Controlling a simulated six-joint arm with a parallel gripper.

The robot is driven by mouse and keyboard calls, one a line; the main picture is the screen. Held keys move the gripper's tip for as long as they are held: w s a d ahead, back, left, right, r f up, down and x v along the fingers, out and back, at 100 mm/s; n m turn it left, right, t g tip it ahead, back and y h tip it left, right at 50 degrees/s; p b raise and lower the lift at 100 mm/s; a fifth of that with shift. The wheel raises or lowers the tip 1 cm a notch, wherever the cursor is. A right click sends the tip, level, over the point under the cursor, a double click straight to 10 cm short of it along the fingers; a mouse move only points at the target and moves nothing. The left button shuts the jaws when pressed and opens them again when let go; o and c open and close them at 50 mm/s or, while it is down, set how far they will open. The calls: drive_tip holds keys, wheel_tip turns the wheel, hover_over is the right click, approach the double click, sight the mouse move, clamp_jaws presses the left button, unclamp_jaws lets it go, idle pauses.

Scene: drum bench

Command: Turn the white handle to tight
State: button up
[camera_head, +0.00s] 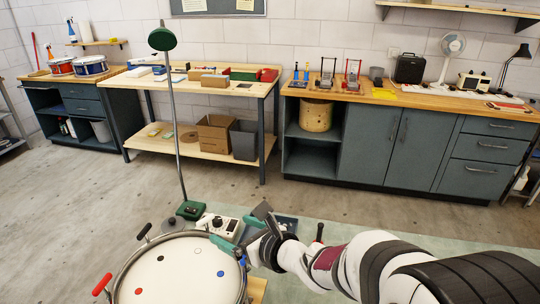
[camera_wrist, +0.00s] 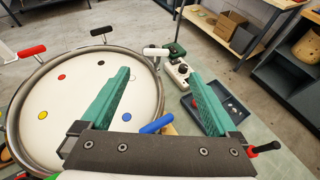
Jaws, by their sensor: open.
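A drum (camera_head: 180,265) lies flat at the bottom, with a white skin bearing coloured dots and a metal rim; it fills the left of the wrist view (camera_wrist: 75,80). The white handle (camera_wrist: 157,52) sticks out at the rim's far right in the wrist view, beyond my fingertips and roughly between their lines. In the head view I cannot make it out clearly. My gripper (camera_wrist: 158,76) has its two green fingers wide apart with nothing between the tips. It hangs over the drum's right edge in the head view (camera_head: 245,228). A blue handle (camera_wrist: 157,124) shows between the fingers, close to the palm.
Black (camera_wrist: 101,31) and red (camera_wrist: 32,51) handles stand around the rim. A white device with a dial (camera_wrist: 180,70), a green lamp base (camera_head: 190,209) with a tall pole, and a dark tray (camera_wrist: 222,112) lie close to the drum's right side. Benches stand along the wall.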

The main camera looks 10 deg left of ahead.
sight(204, 218)
drive_tip(key=shift+n, duration=0.3)
drive_tip(key=x, duration=1.6)
drive_tip(key=shift+s+a+r, duration=0.2)
drive_tip(key=shift+s+a, duration=0.1)
drive_tip(key=c, duration=1.4)
drive_tip(key=shift+w+r+m+t, duration=0.1)
drive_tip(key=shift+m+t, duration=0.4)
drive_tip(key=shift+m, duration=0.1)
drive_tip(key=shift+w+d+m+t+h, duration=0.1)
drive_tip(key=shift+d+m+t+h, duration=0.05)
drive_tip(key=shift+m+t+h, duration=0.35)
drive_tip(key=shift+w+d+m+t+h, duration=0.1)
drive_tip(key=shift+m+t+h, duration=0.3)
drive_tip(key=shift+m+h, duration=0.1)
